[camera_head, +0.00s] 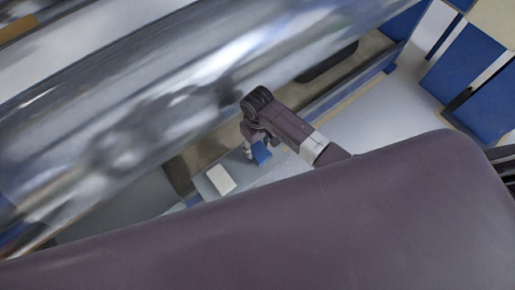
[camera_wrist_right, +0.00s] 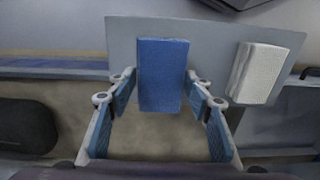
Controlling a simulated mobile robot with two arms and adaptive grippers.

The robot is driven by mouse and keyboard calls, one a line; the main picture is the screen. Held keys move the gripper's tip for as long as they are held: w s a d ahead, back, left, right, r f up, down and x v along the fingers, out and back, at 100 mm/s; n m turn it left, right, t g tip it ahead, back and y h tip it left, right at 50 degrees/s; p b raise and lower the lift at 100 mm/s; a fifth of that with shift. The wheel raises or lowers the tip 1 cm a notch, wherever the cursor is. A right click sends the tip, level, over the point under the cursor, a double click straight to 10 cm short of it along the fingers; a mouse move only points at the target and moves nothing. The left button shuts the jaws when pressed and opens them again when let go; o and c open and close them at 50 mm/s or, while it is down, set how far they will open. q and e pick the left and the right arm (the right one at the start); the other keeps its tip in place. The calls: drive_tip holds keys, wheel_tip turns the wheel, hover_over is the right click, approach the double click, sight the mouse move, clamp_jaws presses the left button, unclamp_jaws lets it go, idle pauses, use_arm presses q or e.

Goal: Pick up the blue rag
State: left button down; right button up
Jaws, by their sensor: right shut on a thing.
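The blue rag (camera_wrist_right: 162,75) is a flat blue block between the two fingers of my right gripper (camera_wrist_right: 160,92) in the right wrist view. The fingers are shut on its sides. In the head view the rag (camera_head: 261,153) shows as a small blue patch under my right gripper (camera_head: 254,148), partly hidden by it. Whether it touches the grey tray (camera_wrist_right: 121,38) behind it cannot be told. My left gripper is not in view.
A white block (camera_wrist_right: 257,73) lies on the tray at the right, apart from the rag; it also shows in the head view (camera_head: 221,180). A large shiny roller (camera_head: 150,110) crosses the head view beside my right arm. Blue panels (camera_head: 462,70) stand at upper right.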

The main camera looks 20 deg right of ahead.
sight(257, 148)
wheel_tip(257, 148, up, 17)
drive_tip(key=p, duration=0.1)
drive_tip(key=shift+f, duration=0.2)
